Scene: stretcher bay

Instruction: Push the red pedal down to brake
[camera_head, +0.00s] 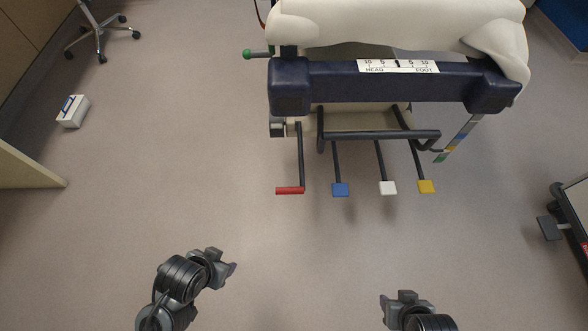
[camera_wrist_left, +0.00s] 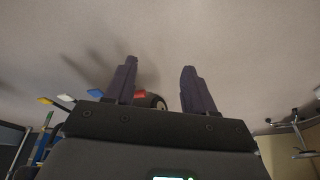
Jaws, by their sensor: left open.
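The red pedal (camera_head: 289,190) is a short red bar at the end of a dark lever under the stretcher's end. In the left wrist view a small red piece (camera_wrist_left: 140,94), which looks like this pedal, shows beside the left finger, partly hidden by the gripper body. My left gripper (camera_head: 230,270) is open and empty over the floor, lower left of the pedal and apart from it; its two spread fingers show in the left wrist view (camera_wrist_left: 158,70). My right gripper (camera_head: 407,298) is at the lower right, away from the pedals; its jaw state is unclear.
Blue (camera_head: 340,189), white (camera_head: 388,187) and yellow (camera_head: 426,186) pedals hang right of the red one. The dark blue stretcher end (camera_head: 340,90) overhangs them. A small white box (camera_head: 73,111) lies on the floor at left. A wheeled stand (camera_head: 572,225) is at right. The floor between grippers and pedals is clear.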

